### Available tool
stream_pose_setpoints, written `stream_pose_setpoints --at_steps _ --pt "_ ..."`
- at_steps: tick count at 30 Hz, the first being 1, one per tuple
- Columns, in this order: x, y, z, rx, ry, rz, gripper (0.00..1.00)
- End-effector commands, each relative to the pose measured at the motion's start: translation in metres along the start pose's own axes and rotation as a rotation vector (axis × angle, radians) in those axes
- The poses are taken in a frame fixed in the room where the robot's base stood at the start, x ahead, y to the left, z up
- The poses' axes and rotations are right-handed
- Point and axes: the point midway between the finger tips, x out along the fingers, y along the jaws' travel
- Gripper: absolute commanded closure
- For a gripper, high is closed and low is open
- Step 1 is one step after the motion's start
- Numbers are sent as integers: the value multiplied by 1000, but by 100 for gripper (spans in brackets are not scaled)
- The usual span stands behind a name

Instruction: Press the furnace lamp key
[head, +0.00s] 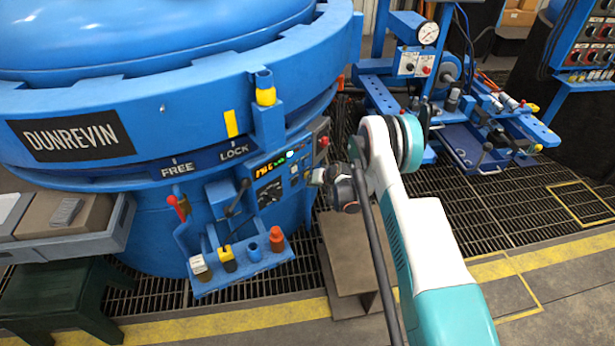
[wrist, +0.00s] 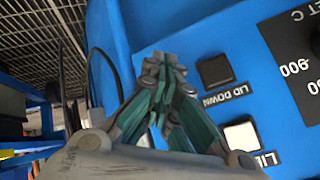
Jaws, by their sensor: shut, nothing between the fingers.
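The blue pit furnace (head: 150,90) carries a control panel (head: 269,194) on its front right, with a lit display and small keys. In the wrist view a dark square key (wrist: 215,70) is labelled LID DOWN. A white square key (wrist: 241,136) is beside it, and its label is cut off after "LI", so I cannot tell whether it is the lamp key. My gripper (wrist: 164,66) is shut and empty, its tips just beside the LID DOWN key in the picture. I cannot tell whether they touch the panel. In the head view my gripper (head: 318,177) is at the panel's right side.
A bracket with levers and coloured pegs (head: 238,262) juts out below the panel. A grey box with a red button (head: 321,140) is at the panel's right edge. A blue workbench (head: 480,125) stands behind my arm. Floor grating and yellow-striped floor (head: 540,257) lie clear at right.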

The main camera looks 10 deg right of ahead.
Motion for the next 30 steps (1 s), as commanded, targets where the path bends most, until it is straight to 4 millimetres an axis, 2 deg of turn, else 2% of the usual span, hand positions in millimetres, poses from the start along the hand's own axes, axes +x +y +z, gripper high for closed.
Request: stream_pose_setpoints --at_steps 15,30 --pt "-7 5 5 1 0 0 100" --pt "-38 28 27 2 0 1 100"
